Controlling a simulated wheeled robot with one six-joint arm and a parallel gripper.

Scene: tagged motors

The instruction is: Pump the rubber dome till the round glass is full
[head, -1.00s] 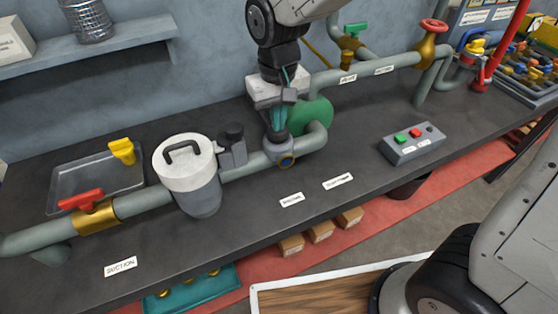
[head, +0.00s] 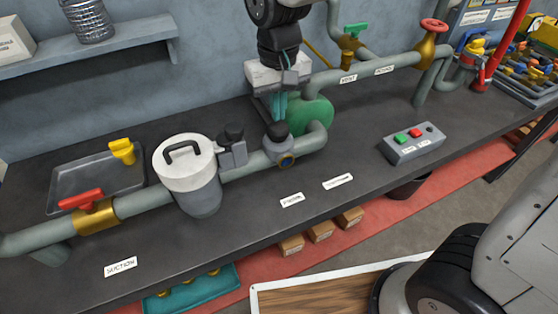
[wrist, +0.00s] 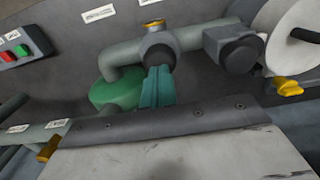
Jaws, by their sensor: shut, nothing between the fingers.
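The dark rubber dome (head: 277,129) sits on top of a grey fitting in the pipe, in front of the green pump. In the wrist view the dome (wrist: 160,54) is partly behind my fingertips. The round glass (head: 287,162) is a small brass-rimmed window on the front of that fitting, with a dark bluish face. It also shows edge-on in the wrist view (wrist: 154,24), and its fill level is too small to read. My gripper (head: 279,117) points down, shut and empty, with its teal fingers just above the dome. Its fingertips (wrist: 158,70) appear close to the dome; contact is unclear.
The green pump (head: 311,114) stands close behind the dome. A white-lidded strainer (head: 187,172) and a grey box with a black cap (head: 232,145) stand to the left. A red-handled valve (head: 82,200) is further left. A button box (head: 412,143) is at right.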

